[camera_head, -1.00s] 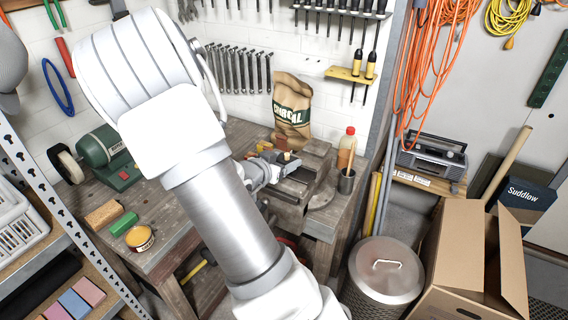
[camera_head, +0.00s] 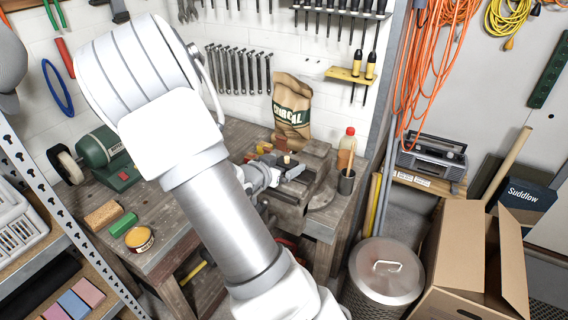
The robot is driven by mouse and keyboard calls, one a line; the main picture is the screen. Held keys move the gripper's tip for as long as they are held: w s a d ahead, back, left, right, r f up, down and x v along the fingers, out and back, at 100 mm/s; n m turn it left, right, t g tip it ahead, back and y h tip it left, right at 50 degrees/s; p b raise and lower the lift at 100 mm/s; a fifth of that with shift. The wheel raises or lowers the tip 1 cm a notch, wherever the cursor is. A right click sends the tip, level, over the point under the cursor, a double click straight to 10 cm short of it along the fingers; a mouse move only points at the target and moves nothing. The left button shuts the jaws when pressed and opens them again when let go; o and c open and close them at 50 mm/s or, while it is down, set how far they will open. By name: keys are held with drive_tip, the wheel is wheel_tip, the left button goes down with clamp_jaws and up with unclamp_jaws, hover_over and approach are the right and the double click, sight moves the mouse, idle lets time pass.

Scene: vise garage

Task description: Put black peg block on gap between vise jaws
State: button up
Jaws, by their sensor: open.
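The bench vise (camera_head: 290,194) is on the right part of the wooden workbench, its near side partly covered by my arm. A small dark block with a tan round peg (camera_head: 286,159) shows just behind and left of the vise; it seems to be the black peg block, but it is too small to be sure. My gripper (camera_head: 272,176) is low beside the vise, mostly hidden behind my arm, and open. I cannot tell whether its fingers touch the block. The gap between the vise jaws is not clearly visible.
Small coloured blocks (camera_head: 264,149) lie behind the vise, near a charcoal bag (camera_head: 292,113). A green grinder (camera_head: 108,158) and a yellow tin (camera_head: 139,240) are on the left.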

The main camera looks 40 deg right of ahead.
drive_tip(key=p+v, duration=0.1)
drive_tip(key=v, duration=1.1)
drive_tip(key=shift+p, duration=0.3)
drive_tip(key=w+a+r+n+t+y, duration=0.4)
drive_tip(key=w+a+y, duration=0.3)
drive_tip(key=a, duration=0.4)
drive_tip(key=s+a+r+n+y, duration=0.4)
drive_tip(key=s+a+r+y, duration=0.15)
drive_tip(key=a+y, duration=0.2)
drive_tip(key=s+d+r+n+g+h, duration=0.1)
drive_tip(key=s+r+n, duration=0.1)
drive_tip(key=s, duration=0.6)
drive_tip(key=s+r+n+g+h, duration=0.1)
drive_tip(key=s+r+n+g, duration=0.1)
drive_tip(key=s, duration=0.6)
drive_tip(key=shift+s+d+n, duration=0.35)
drive_tip(key=shift+s+n, duration=0.05)
drive_tip(key=shift+n, duration=0.4)
drive_tip(key=shift+d, duration=0.1)
